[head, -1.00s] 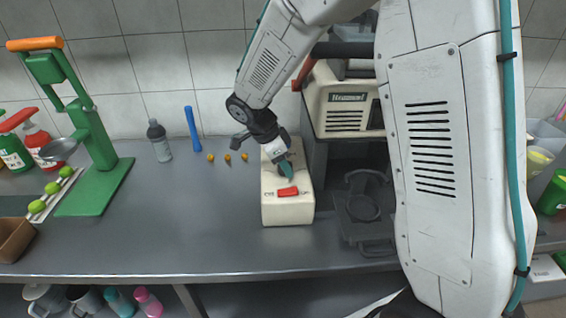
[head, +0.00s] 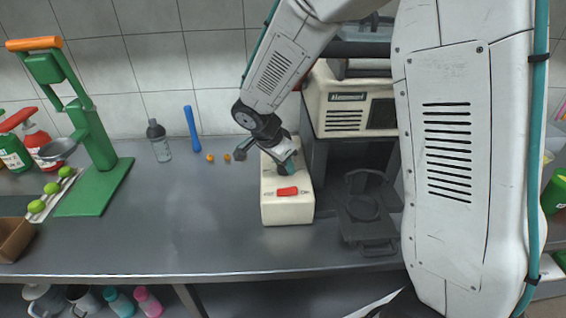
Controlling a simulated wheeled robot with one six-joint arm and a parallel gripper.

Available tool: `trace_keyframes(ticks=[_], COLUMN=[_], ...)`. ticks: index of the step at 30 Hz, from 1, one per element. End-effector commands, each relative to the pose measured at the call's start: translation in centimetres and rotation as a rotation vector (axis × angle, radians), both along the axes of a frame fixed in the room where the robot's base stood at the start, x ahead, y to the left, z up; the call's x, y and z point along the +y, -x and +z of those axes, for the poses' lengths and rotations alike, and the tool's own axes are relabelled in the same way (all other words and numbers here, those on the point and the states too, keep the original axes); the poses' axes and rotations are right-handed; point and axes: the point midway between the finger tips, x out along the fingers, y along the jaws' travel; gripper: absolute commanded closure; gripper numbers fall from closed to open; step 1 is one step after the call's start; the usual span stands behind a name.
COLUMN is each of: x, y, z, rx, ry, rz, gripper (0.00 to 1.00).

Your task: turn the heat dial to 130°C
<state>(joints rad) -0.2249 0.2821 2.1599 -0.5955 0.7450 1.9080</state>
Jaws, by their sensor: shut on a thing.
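A cream control box (head: 287,212) stands on the steel counter, with a red switch (head: 288,191) on its sloped front. My gripper (head: 287,168) reaches down onto the upper part of the box, behind the red switch. It is shut on the heat dial there. The dial and its markings are hidden behind my gripper, so its setting cannot be read.
A green hand press (head: 95,150), a grey bottle (head: 158,141) and a blue stick (head: 192,129) stand to the left. The counter's (head: 190,225) left middle is clear.

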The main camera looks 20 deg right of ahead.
Motion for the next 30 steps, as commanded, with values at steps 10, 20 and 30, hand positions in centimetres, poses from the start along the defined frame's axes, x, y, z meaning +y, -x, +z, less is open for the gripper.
trace_keyframes(ticks=[10, 20, 30], x=[-0.04, -0.03, -0.04], y=[0.05, 0.04, 0.05], z=[0.06, 0.06, 0.04], rx=[-0.002, -0.001, -0.001], ry=[-0.001, -0.001, 0.0], rz=[0.132, 0.148, 0.147], gripper=[0.85, 0.85, 0.41])
